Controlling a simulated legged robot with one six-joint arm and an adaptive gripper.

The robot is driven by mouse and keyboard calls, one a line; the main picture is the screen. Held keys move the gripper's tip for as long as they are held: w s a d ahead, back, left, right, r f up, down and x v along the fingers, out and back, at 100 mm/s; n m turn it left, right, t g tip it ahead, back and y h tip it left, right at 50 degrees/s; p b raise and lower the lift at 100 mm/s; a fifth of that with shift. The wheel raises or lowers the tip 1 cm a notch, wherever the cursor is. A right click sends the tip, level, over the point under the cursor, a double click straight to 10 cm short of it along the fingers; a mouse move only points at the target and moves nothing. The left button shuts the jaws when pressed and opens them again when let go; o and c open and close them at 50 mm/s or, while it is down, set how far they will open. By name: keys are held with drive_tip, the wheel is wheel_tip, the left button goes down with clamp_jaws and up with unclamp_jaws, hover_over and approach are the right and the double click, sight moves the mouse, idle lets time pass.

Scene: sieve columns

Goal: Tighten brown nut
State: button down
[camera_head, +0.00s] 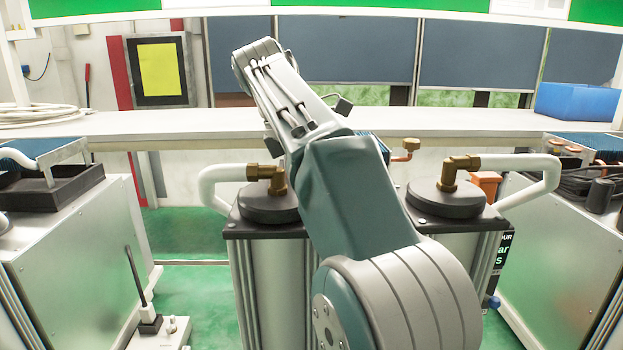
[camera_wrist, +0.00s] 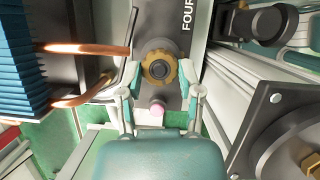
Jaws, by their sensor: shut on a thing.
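The brown nut (camera_wrist: 158,67) shows in the wrist view as a toothed golden-brown ring around a dark centre. It sits on a round grey fitting (camera_wrist: 152,46). My gripper (camera_wrist: 160,76) has one finger on each side of the nut, and its fingertips are closed on the nut's lower left and right edges. In the head view my arm reaches forward over the middle of the columns.
Copper pipes (camera_wrist: 85,48) and a blue finned block (camera_wrist: 22,70) lie left of the nut in the wrist view. A small pink knob (camera_wrist: 157,109) is below it. In the head view, black-capped columns with brass elbows (camera_head: 266,174) (camera_head: 455,170) flank my arm.

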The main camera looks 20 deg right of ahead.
drive_tip(key=shift+f, duration=0.15)
drive_tip(key=shift+c, duration=1.3)
unclamp_jaws()
drive_tip(key=shift+w, duration=0.1)
